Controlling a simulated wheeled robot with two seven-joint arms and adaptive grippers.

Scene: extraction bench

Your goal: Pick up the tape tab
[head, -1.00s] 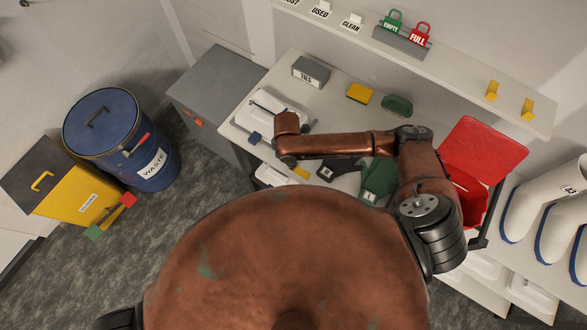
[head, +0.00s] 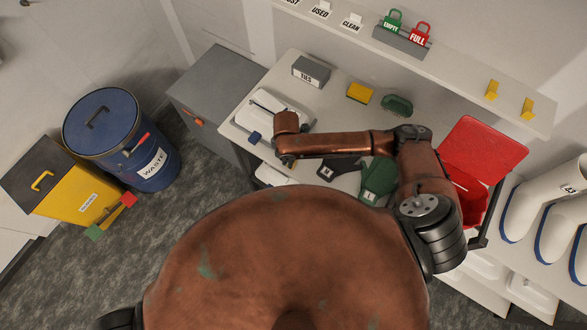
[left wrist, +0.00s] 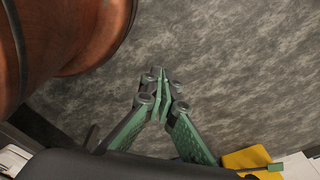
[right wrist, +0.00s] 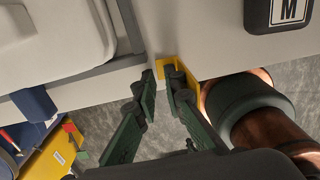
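A yellow piece at the bench edge (right wrist: 162,64), which I take to be the tape tab, shows in the right wrist view just beyond my right gripper (right wrist: 160,80). The right gripper is open, with a narrow gap between its fingertips. Its right finger covers part of the yellow piece, and I cannot tell whether it touches. In the head view my right gripper (head: 287,160) is over the bench's front edge, and the yellow piece is hidden there. My left gripper (left wrist: 160,78) is shut and empty above the floor in the left wrist view.
A white case with a blue latch (head: 276,108) lies left on the bench. A red open bin (head: 482,152) stands farther right. A blue waste drum (head: 148,172) and yellow bin (head: 82,198) stand left.

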